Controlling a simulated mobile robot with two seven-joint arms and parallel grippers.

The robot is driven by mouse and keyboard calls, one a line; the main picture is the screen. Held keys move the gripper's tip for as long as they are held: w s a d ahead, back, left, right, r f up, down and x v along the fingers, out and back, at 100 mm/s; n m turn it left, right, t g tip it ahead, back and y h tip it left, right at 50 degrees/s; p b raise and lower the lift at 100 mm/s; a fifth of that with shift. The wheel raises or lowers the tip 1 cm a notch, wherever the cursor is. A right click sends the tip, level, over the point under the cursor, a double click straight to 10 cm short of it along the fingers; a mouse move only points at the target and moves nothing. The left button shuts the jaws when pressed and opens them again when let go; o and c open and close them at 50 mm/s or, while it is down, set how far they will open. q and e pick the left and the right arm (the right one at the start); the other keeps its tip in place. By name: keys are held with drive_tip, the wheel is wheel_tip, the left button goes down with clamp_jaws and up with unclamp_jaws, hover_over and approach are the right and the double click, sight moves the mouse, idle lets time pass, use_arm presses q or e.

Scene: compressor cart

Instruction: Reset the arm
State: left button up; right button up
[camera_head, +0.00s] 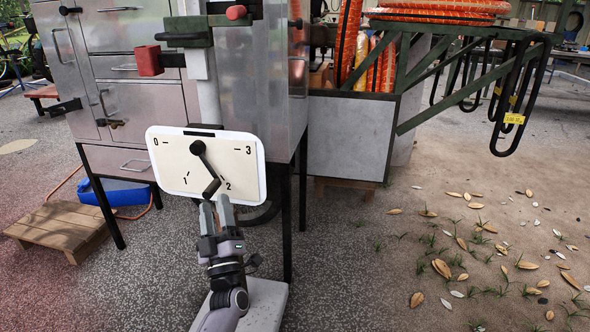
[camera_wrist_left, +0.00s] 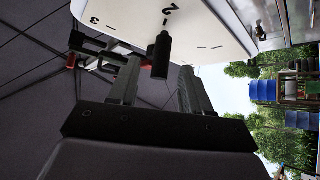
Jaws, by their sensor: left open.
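A white dial plate (camera_head: 172,165) marked 0, 1, 2 and 3 is mounted on the front of the metal cart. A black lever (camera_head: 207,165) with a round hub points down and slightly right, close to the 2. My left gripper (camera_head: 222,202) is in front of the plate's lower edge, just below the lever's end. In the left wrist view the gripper (camera_wrist_left: 155,80) is open, and the lever's black handle (camera_wrist_left: 159,55) stands between the finger tips. I cannot tell whether a finger touches it. My right gripper is not in view.
Red-ended clamps (camera_head: 149,61) stick out above the plate. A green frame with black hoses (camera_head: 500,100) juts out at the right. The ground at the right holds only leaves and tufts.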

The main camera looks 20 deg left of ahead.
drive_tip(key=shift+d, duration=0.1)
